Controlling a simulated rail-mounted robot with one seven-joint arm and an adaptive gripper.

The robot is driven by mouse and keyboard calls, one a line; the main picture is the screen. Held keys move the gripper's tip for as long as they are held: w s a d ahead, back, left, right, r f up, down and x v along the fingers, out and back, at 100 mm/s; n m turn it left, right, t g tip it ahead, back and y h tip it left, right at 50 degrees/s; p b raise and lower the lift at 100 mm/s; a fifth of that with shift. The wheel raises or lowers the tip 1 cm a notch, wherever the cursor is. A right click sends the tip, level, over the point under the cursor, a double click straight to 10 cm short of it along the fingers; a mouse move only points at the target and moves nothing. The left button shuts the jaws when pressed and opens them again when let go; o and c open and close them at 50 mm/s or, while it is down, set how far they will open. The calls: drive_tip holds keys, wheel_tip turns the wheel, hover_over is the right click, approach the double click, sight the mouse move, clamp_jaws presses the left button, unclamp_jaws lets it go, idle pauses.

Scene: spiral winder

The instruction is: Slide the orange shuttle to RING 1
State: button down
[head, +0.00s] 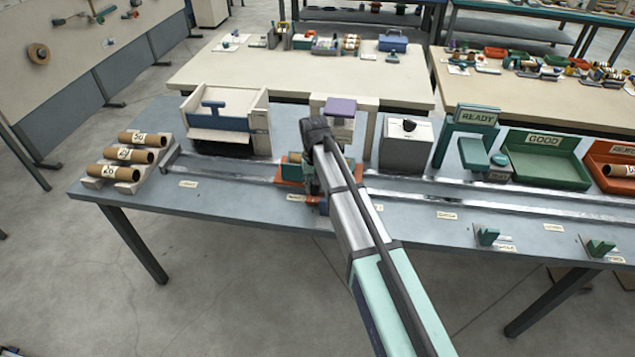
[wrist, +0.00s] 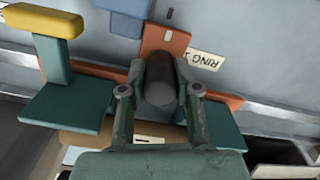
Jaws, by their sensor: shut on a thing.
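The orange shuttle (head: 290,184) sits on the metal rail of the grey-blue table, left of centre in the head view. In the wrist view, the orange shuttle (wrist: 165,38) carries a dark upright knob (wrist: 160,72). My gripper (wrist: 160,92) has its two fingers closed around this knob; in the head view my gripper (head: 311,190) and arm hide part of the shuttle. The RING 1 label (wrist: 204,60) lies beside the shuttle's orange tab, which touches or overlaps its edge. In the head view, a small label (head: 303,198) lies just in front of the shuttle.
The rail (head: 420,188) runs on to the right past more labels. Brown tubes (head: 128,155) lie on a rack at left. A white box station (head: 228,120), a grey box (head: 405,143), the READY stand (head: 478,117) and the green GOOD tray (head: 545,160) stand behind the rail.

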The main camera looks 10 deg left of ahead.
idle(0.3)
drive_tip(key=c, duration=0.8)
unclamp_jaws()
drive_tip(key=shift+r, duration=0.1)
wheel_tip(320, 180, up, 12)
drive_tip(key=shift+f, duration=0.1)
